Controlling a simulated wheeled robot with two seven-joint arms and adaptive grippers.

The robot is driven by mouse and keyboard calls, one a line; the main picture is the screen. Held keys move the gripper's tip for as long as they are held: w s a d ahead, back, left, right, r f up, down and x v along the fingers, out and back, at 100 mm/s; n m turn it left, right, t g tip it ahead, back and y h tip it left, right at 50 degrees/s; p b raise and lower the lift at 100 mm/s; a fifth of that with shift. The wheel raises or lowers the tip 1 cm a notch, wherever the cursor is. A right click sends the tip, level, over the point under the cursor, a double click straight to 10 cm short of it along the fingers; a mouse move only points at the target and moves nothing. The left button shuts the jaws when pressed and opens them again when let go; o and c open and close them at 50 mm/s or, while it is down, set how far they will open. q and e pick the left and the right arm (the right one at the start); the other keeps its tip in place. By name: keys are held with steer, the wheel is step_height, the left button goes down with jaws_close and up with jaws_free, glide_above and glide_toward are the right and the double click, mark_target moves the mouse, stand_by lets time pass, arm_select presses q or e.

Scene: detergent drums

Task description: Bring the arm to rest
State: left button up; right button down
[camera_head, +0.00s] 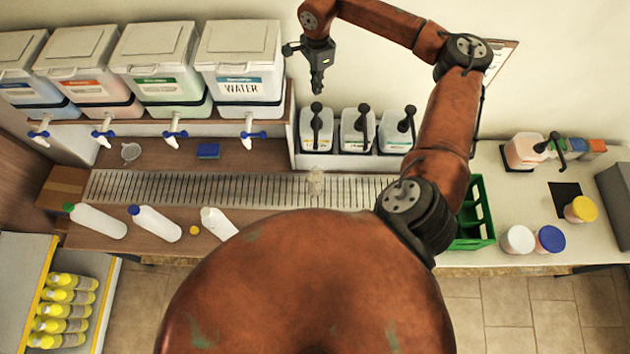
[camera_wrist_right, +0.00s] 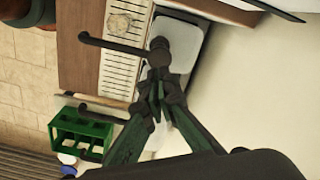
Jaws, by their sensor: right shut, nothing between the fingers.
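My right arm reaches up across the head view and bends back to the left at the top. My right gripper (camera_head: 317,90) hangs there, pointing down, just right of the WATER drum (camera_head: 240,60) and above the first pump bottle (camera_head: 312,132). Its fingers are shut with nothing between them. In the right wrist view the gripper (camera_wrist_right: 157,112) also shows closed, in front of a pump bottle (camera_wrist_right: 177,45). My left gripper is not in view.
Several drums with blue taps line the back left. A drip grate (camera_head: 230,190) runs along the counter with a small clear vessel (camera_head: 316,182). White bottles (camera_head: 155,223) lie at its front. A green crate (camera_head: 475,215) and lidded tubs (camera_head: 549,239) are at the right.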

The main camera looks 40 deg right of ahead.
steer(key=shift+r, duration=0.65)
